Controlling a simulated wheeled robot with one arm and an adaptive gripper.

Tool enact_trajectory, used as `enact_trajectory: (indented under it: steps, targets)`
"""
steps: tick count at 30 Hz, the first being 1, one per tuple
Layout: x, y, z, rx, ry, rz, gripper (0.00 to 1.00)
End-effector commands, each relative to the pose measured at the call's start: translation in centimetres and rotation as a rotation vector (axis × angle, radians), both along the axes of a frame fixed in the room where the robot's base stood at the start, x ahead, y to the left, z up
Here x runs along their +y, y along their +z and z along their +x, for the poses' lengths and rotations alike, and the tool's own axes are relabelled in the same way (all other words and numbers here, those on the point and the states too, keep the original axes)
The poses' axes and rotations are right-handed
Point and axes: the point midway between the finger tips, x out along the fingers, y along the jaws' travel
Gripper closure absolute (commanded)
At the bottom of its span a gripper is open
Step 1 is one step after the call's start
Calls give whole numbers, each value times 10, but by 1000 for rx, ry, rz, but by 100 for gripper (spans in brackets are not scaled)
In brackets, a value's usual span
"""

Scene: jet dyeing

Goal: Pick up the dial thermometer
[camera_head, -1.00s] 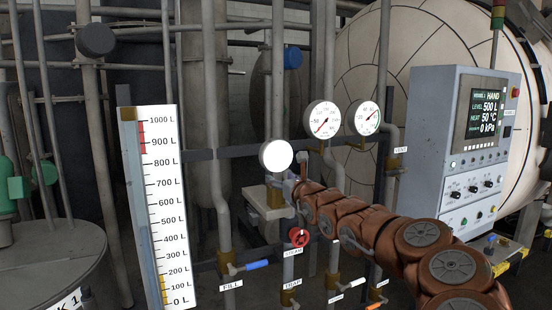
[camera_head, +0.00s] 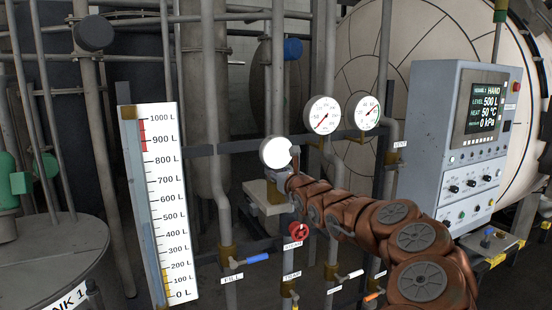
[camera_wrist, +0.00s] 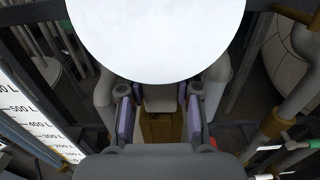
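The dial thermometer (camera_head: 275,152) shows as a round, blank white disc left of two pressure gauges. It stands above a light block with a brass fitting. In the wrist view the disc (camera_wrist: 155,35) fills the top middle. My gripper (camera_wrist: 159,113) is open there, its two purple-lined pads apart on either side of the brass fitting (camera_wrist: 158,128). The disc hides the area behind it, so I cannot tell whether a finger touches the thermometer.
A level scale (camera_head: 161,205) stands at left. Two gauges (camera_head: 322,114) (camera_head: 367,113) sit right of the thermometer. Below are a red valve wheel (camera_head: 299,231) and a blue-handled valve (camera_head: 257,258). A control panel (camera_head: 465,150) stands at right. Vertical pipes crowd the space.

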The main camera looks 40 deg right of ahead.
Motion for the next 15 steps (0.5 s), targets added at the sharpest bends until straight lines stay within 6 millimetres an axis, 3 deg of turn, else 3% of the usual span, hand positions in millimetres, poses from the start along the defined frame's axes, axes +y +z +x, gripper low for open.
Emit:
enact_trajectory:
  steps: [8,15]
  targets:
    - [0,0,0,0,0,0,100]
    - [0,0,0,0,0,0,100]
